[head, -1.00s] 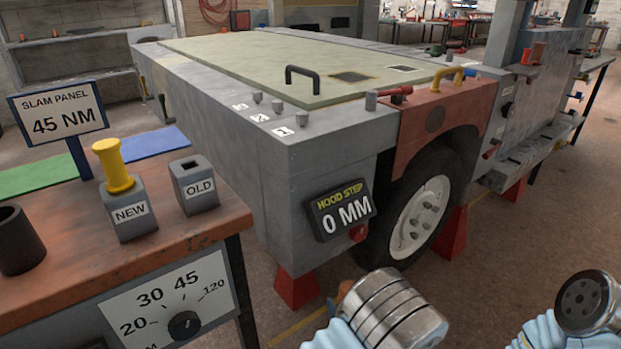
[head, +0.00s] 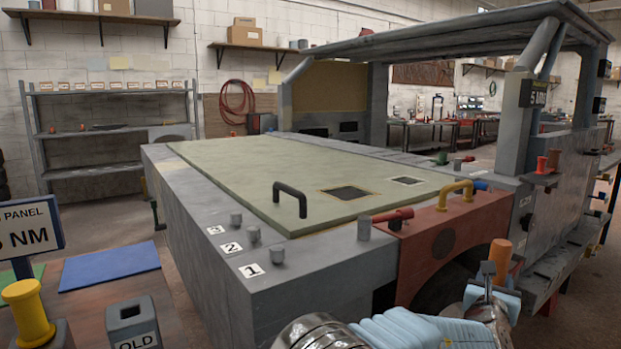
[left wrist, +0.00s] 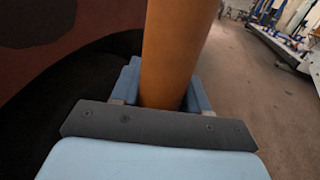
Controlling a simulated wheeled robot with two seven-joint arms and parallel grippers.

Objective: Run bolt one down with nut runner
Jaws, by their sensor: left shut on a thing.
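Bolt one (head: 277,255) is a short grey stud beside the label 1 (head: 251,271) on the near grey edge of the vehicle's front. Bolt two (head: 253,234) and bolt three (head: 236,219) stand behind it by their own labels. My left gripper (head: 491,297) is at the lower right, well to the right of the bolts and in front of the red fender. It is shut on an upright orange handle (head: 501,257), which also fills the middle of the left wrist view (left wrist: 178,55). The handle looks like the nut runner's; its working end cannot be made out. My right gripper is out of view.
The pale green hood (head: 300,180) carries a black handle (head: 290,198). A red tool (head: 393,215) lies by a grey post on the fender's front edge, with a yellow handle (head: 455,193) behind. The OLD holder (head: 131,322) and a yellow-capped piece (head: 28,312) stand lower left.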

